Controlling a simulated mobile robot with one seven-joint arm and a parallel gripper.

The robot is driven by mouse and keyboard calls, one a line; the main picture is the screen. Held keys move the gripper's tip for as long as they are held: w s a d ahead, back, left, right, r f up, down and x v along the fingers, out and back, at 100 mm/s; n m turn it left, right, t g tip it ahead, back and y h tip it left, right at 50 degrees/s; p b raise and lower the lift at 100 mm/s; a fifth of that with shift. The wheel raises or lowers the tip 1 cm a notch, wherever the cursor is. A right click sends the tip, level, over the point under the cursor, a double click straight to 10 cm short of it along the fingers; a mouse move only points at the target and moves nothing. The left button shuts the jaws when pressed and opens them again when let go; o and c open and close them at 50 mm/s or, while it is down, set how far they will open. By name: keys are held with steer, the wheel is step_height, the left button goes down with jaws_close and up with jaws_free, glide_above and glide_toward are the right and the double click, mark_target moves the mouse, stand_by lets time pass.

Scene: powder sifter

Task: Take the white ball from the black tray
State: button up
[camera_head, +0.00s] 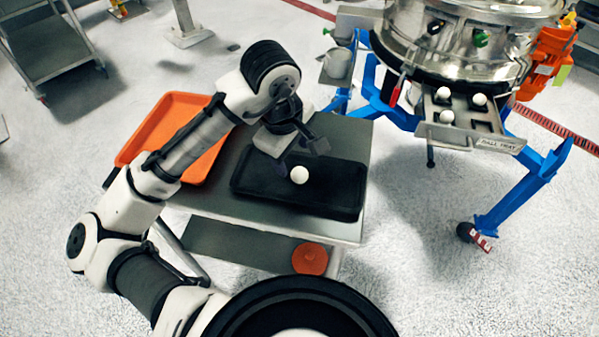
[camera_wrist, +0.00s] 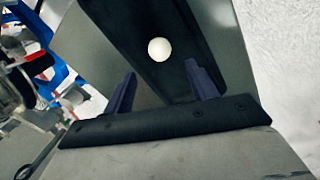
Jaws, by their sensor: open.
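One white ball (camera_head: 299,175) lies in the black tray (camera_head: 335,202) on the metal table, near the tray's middle. My gripper (camera_head: 302,150) is over the tray's far edge, behind the ball and apart from it, with nothing between its fingers. In the wrist view the ball (camera_wrist: 159,49) shows beyond the fingertips of my gripper (camera_wrist: 165,82), between the two finger lines. The black tray (camera_wrist: 118,22) runs behind the fingers there. The fingers are spread apart.
An orange tray (camera_head: 130,148) lies on the table's left side. The steel sifter (camera_head: 470,50) on blue legs stands at the right, with a ball tray (camera_head: 500,145) holding several white balls. A round orange item (camera_head: 310,259) is on the lower shelf.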

mark_target(297, 170)
steer(key=f, duration=0.4)
steer(key=w+d+f, duration=0.1)
steer(key=f, duration=0.2)
steer(key=shift+p, duration=0.4)
steer(key=shift+f, duration=0.1)
steer(key=c, duration=1.1)
steer(key=shift+o, duration=0.2)
